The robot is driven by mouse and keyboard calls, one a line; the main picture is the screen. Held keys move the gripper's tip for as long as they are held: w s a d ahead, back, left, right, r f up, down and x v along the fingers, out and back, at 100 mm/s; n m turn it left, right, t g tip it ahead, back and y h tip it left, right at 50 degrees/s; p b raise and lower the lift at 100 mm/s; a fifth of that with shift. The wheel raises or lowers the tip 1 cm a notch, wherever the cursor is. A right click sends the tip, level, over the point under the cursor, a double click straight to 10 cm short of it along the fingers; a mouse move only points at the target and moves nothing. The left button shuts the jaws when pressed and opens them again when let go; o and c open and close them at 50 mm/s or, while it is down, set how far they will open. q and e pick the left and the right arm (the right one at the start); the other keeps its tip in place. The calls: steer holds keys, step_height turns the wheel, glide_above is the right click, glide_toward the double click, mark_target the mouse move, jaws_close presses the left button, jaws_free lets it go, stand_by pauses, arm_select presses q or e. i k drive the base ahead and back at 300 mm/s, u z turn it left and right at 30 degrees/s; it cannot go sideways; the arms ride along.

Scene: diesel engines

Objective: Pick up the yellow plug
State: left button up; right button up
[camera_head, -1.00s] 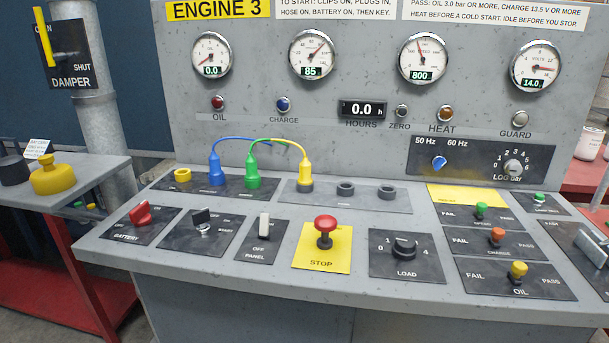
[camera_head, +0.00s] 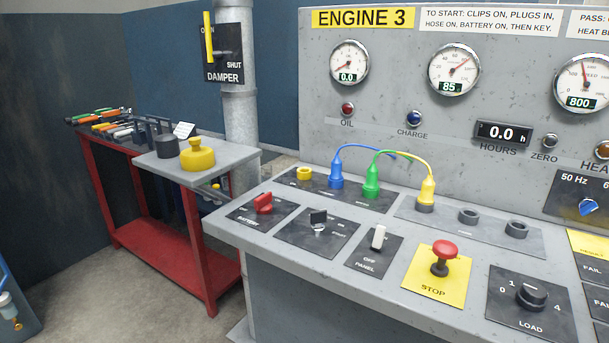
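The yellow plug (camera_head: 427,191) stands upright in a dark round socket (camera_head: 425,207) on the console, below the gauges. A cable arches from its top to the left, toward the green plug (camera_head: 371,184) and the blue plug (camera_head: 336,176), which also stand upright on the console. A yellow ring socket (camera_head: 304,173) left of the blue plug looks empty. Neither of my grippers shows in the view.
Two dark sockets (camera_head: 468,215) (camera_head: 516,228) right of the yellow plug look empty. A red stop button (camera_head: 444,250) and switches line the front. A grey side table (camera_head: 235,160) holds a large yellow cap (camera_head: 197,155). A red tool bench (camera_head: 150,240) stands behind it.

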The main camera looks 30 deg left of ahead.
mark_target(428, 185)
steer(key=u, duration=1.75)
steer(key=i, duration=0.75)
